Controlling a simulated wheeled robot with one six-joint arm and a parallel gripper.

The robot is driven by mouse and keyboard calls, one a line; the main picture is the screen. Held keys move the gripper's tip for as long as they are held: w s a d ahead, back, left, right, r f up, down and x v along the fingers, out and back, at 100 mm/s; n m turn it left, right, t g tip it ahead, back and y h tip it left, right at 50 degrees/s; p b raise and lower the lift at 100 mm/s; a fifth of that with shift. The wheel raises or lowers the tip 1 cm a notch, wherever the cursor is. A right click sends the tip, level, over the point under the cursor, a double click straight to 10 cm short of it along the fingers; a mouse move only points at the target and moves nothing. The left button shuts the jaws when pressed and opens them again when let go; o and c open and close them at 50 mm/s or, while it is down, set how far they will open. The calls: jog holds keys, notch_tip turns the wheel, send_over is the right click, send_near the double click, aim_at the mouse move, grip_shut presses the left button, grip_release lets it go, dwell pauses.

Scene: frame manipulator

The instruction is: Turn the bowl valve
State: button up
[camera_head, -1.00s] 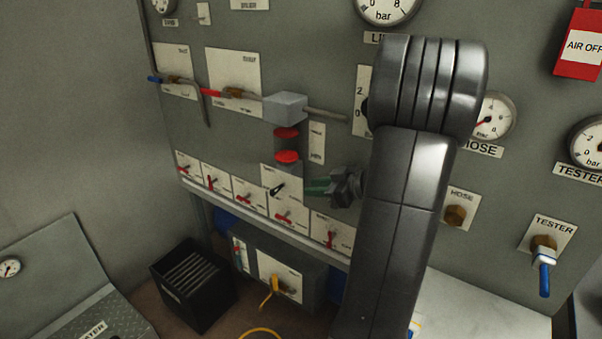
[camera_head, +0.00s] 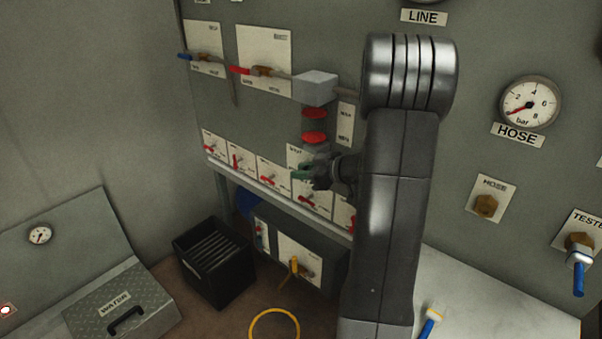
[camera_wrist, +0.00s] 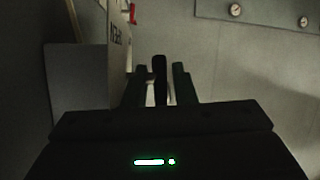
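In the wrist view a black lever (camera_wrist: 160,78) stands upright between my two green fingertips. Gaps show on both sides of the lever, so the gripper looks open around it. A white plate (camera_wrist: 119,55) with sideways lettering is close on the left.
Several plates with red levers (camera_head: 274,173) flank the valve, above a narrow ledge. Below are a grey box with a yellow handle (camera_head: 295,266) and a black crate (camera_head: 213,263). Blue and red pipe levers are above. My arm covers the panel to the right.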

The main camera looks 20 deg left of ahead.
jog(key=shift+w+a+f, duration=0.1)
jog(key=shift+a+f, duration=0.1)
jog(key=shift+a, duration=0.2)
grip_shut()
jog(key=shift+f+b, duration=0.15)
jog(key=shift+b, duration=0.35)
jog(key=y+b, duration=0.1)
jog(key=b, duration=0.1)
jog(key=y+b, duration=0.1)
jog(key=b, duration=0.1)
jog(key=shift+f+t+y, duration=0.3)
jog(key=shift+t+y, duration=0.1)
jog(key=t+y+b, duration=0.1)
jog(key=y+b, duration=0.3)
jog(key=b, duration=0.6)
jog(key=shift+n+y, duration=0.4)
jog(key=b, duration=0.1)
jog(key=y+b, duration=0.1)
jog(key=b, duration=0.1)
jog(key=shift+r+t, duration=0.25)
jog(key=shift+t, duration=0.05)
jog(key=shift+r+y+b, duration=0.2)
jog(key=shift+y+b, duration=0.3)
jog(key=shift+b, duration=0.05)
